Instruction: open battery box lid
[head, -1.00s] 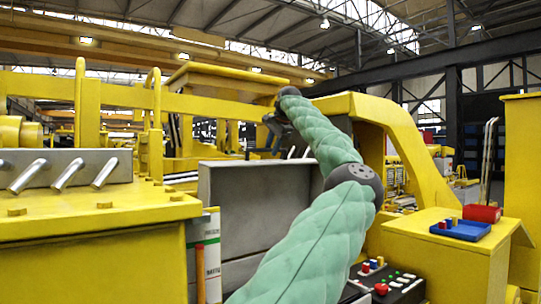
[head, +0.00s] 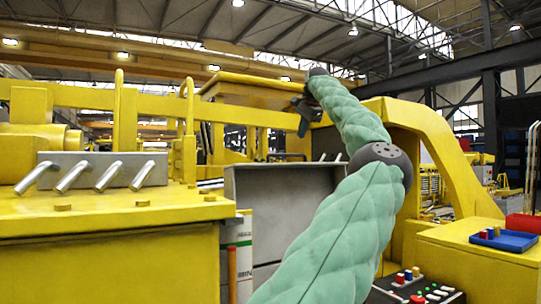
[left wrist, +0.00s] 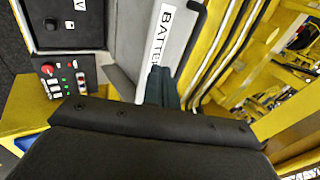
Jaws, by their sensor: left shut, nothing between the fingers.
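The battery box shows in the head view as a grey upright panel (head: 275,205) left of my green-padded left arm. In the left wrist view, a grey surface (left wrist: 128,40) bears a white label (left wrist: 162,30) whose readable letters are "BATT". My left gripper (head: 303,116) is above and behind the panel in the head view, small and dark. In the wrist view its fingers (left wrist: 161,82) are shut and empty, overlapping the label's lower end. I cannot tell whether they touch the lid, nor how far the lid is raised. My right gripper is out of view.
A control panel with buttons (head: 415,294) lies at the lower right. A blue tray (head: 505,241) sits on a yellow box beside it. A yellow housing with slanted metal handles (head: 70,178) fills the left. Yellow beams stand behind the grey panel.

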